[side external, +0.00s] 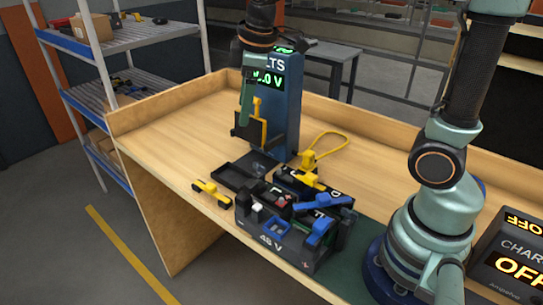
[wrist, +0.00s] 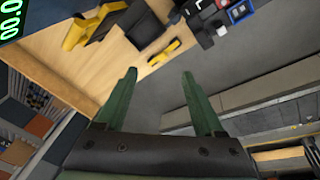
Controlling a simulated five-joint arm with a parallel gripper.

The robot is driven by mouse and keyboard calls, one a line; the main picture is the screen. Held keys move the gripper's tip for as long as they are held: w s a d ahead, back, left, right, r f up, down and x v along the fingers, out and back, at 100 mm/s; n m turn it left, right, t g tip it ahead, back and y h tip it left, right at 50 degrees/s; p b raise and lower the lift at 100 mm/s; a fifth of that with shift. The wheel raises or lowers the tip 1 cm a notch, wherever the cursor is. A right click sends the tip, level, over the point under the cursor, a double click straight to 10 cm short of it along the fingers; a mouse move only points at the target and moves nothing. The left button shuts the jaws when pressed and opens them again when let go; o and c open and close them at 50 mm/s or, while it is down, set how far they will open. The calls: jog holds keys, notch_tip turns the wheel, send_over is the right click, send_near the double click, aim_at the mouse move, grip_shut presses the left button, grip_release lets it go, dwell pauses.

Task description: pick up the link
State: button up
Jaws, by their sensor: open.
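The likely link, a small yellow bar with black parts (side external: 212,192), lies flat on the wooden bench, left of the dark battery box. In the wrist view this link (wrist: 163,52) lies beyond my fingertips, near the bench edge. My gripper (wrist: 158,74) is open, its two green fingers apart with nothing between them. In the side view my gripper (side external: 245,112) points down in front of the voltage meter, above and to the right of the link. A black and yellow piece is just below it there; the wrist view shows my fingers clear of it.
The battery box (side external: 278,240) marked 48 V holds several blue, yellow and black parts. The meter tower (side external: 280,115) stands behind, with a yellow cable loop (side external: 328,145) beside it. A black and yellow piece (side external: 252,130) stands before the tower. Bare bench (side external: 165,140) lies left.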

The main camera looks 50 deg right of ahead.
jog(key=w+a+f+n+g, duration=0.1)
jog(key=w+a+f+n, duration=0.2)
jog(key=w+f+n, duration=0.25)
jog(key=n+g, duration=0.2)
jog(key=n, duration=0.2)
send_over(209, 186)
notch_tip(209, 186, down, 5)
notch_tip(209, 186, down, 12)
jog(key=shift+f, duration=0.1)
grip_shut()
